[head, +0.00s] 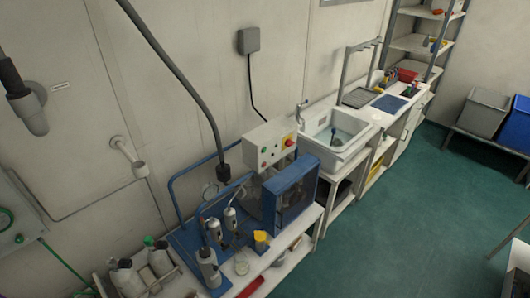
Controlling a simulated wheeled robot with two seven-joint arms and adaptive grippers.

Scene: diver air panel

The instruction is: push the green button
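A pale control box (268,137) stands above the blue machine on the bench, in the middle of the head view. Its front carries a few small buttons. A larger red knob (289,142) on a yellow base sits at the right of the same front. Nothing touches the box front. Neither of my grippers is in view.
A blue machine housing (291,195) stands just below the box. Grey cylinders (208,267) and a yellow cup (261,240) stand on the bench. A dark hose (178,75) hangs to its left. A sink (336,132) is behind. Green floor (390,220) lies free at right.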

